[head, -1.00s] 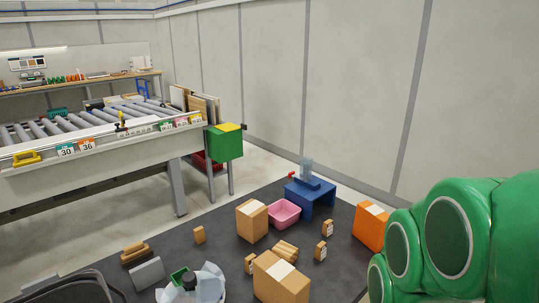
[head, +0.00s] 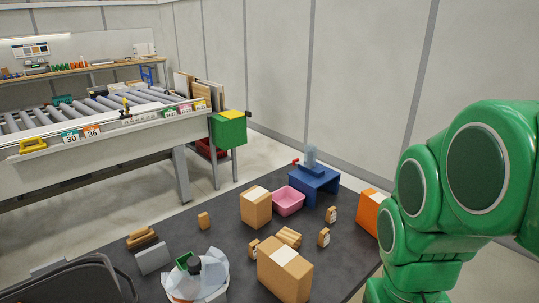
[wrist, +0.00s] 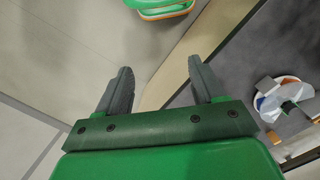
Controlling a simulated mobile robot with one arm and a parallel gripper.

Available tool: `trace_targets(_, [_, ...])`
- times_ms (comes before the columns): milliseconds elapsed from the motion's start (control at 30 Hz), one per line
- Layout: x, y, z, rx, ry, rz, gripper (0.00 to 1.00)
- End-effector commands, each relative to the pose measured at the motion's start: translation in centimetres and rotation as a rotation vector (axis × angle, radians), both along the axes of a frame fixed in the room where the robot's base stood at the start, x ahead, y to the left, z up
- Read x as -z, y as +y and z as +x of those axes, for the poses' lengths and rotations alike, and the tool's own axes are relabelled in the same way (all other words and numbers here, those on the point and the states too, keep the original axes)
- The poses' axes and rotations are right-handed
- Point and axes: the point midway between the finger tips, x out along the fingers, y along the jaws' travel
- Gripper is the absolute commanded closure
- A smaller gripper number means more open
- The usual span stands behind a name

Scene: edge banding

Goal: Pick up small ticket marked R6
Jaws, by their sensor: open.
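My gripper (wrist: 160,72) is open and empty in the wrist view, its two dark fingers spread apart over a pale floor and a tan edge. It is not visible in the head view, where only my green arm shows at the right. No marking R6 can be read in either view. Small cards (head: 186,109) in green, pink and yellow hang on the side rail of the roller conveyor (head: 60,122), too small to read. Two larger cards there read 30 (head: 71,138) and 36 (head: 92,132). Small tan blocks (head: 324,237) with white labels stand on the dark mat, their labels unreadable.
The dark mat (head: 210,240) holds a cardboard box (head: 285,272), a pink bin (head: 288,201), a blue stool (head: 315,181) and an orange box (head: 369,213). A green box (head: 229,131) is at the conveyor's end. Pale floor lies between conveyor and mat.

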Motion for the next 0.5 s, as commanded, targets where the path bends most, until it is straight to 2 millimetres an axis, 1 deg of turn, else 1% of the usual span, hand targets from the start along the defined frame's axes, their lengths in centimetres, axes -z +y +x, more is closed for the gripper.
trace_targets(267, [-0.3,-1.0,4.5,-0.002,-0.083,-0.056,0.32])
trace_targets(367, [-0.4,-1.4,6.7,-0.006,-0.126,-0.079,0.32])
trace_targets(433, [-0.5,-1.6,8.5,-0.01,-0.157,-0.098,0.32])
trace_targets(467, [-0.5,-1.7,9.5,-0.013,-0.175,-0.108,0.32])
trace_targets(500, [-0.7,-1.7,10.9,-0.017,-0.204,-0.12,0.32])
